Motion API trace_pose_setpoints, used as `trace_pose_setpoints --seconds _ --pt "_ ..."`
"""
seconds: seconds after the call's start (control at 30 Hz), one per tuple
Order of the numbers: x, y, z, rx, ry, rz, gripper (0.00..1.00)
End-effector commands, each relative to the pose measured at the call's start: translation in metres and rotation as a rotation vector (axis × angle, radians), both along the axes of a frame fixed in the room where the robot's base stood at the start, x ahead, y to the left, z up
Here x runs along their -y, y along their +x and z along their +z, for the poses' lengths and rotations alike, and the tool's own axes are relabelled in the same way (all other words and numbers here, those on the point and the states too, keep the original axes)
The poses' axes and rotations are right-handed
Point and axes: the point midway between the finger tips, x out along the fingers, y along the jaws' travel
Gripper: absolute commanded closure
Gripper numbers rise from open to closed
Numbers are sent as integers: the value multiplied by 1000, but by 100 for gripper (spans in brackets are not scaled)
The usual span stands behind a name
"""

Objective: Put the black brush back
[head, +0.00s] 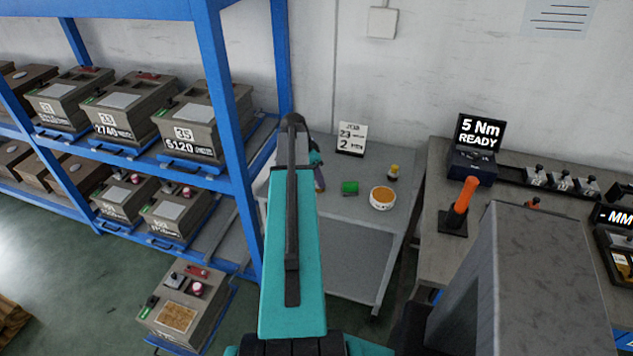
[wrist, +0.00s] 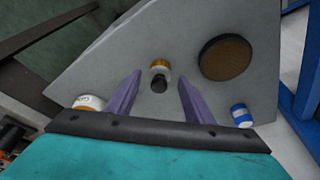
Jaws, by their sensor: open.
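My gripper (wrist: 159,97) is open, with its two purple fingers spread above a grey table. In the wrist view, a small upright-looking piece with a pale top, a brass-coloured band and a black end (wrist: 159,82) shows between the fingers, with no visible contact. It may be the black brush, but I cannot tell for sure. In the head view my arm hides that part of the table (head: 345,224), and only a bit of my gripper (head: 318,174) shows beside it.
A dark-rimmed brown disc (wrist: 226,57) and a blue-and-white cylinder (wrist: 241,115) lie near the fingers. A blue rack (head: 232,150) stands left; a sign (head: 351,138) stands behind.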

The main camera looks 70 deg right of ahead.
Motion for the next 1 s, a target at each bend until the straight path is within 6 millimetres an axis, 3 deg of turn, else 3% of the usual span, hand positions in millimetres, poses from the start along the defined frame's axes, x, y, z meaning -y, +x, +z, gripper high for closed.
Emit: trace_pose_setpoints --seconds 0.63,1.0 --pt "-16 13 65 1 -2 2 53" --pt "-21 16 84 0 0 1 53"
